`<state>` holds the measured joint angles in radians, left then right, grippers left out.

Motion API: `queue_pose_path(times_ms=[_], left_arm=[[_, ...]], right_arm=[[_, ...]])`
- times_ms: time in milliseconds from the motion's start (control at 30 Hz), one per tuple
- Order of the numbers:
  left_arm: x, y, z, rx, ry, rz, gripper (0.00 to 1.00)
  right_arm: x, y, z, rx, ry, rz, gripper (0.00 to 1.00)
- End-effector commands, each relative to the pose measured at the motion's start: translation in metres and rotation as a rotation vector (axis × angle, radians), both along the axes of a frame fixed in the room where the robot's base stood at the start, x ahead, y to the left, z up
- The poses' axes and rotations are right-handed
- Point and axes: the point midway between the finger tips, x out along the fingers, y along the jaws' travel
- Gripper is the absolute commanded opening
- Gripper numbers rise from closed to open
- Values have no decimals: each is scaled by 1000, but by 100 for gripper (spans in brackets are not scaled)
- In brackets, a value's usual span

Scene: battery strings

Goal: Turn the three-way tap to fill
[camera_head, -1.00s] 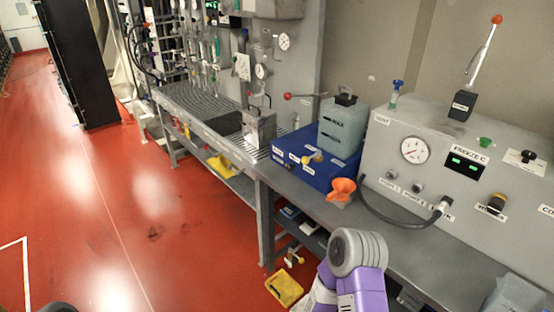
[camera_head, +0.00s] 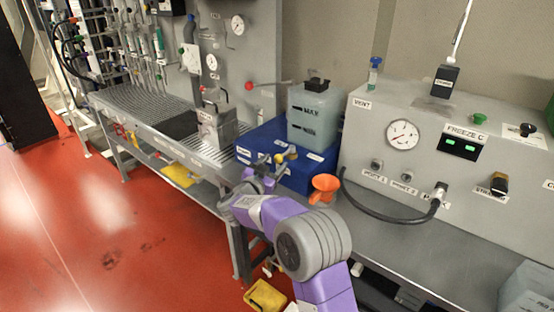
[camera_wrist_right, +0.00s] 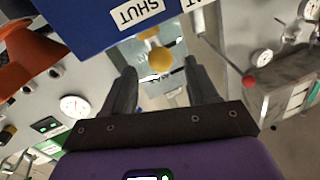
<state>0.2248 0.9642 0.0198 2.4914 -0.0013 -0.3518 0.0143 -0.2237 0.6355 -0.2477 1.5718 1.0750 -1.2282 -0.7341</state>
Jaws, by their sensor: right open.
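The three-way tap sits on the front of the blue box (camera_head: 318,178). Its yellow knob (camera_head: 292,152) shows just beyond my right gripper (camera_head: 266,163). In the right wrist view the yellow knob (camera_wrist_right: 160,59) is ahead of the two fingers of my right gripper (camera_wrist_right: 161,88), roughly centred between them. The fingers are apart and nothing is held; I cannot tell whether they touch the knob. A white label reading SHUT (camera_wrist_right: 137,13) is beside the tap on the blue box, upside down in this view. My left gripper is not in view.
A translucent tank (camera_head: 314,118) stands on the blue box. An orange funnel (camera_head: 325,186) is close to the box's right. A grey panel (camera_head: 370,140) with a gauge and black hose is farther right. A metal block (camera_head: 218,125) stands on the bench to the left.

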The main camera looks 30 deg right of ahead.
Motion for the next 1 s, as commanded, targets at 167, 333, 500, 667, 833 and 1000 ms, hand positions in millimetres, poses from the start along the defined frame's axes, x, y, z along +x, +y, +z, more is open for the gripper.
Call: queue_pose_path(times_ms=[167, 333, 500, 667, 833, 1000], left_arm=[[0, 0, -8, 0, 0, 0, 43], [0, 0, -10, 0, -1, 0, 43], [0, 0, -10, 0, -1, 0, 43], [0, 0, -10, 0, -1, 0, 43], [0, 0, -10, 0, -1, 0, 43], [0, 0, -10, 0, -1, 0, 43]], right_arm=[[16, -24, -3, -1, 1, 0, 58], [24, -35, -2, 0, 1, 2, 58], [26, -37, -1, 1, 2, 3, 58], [25, -37, -1, 1, 2, 3, 55], [25, -37, -1, 0, 1, 4, 29], [25, -37, -2, 0, 1, 4, 3]])
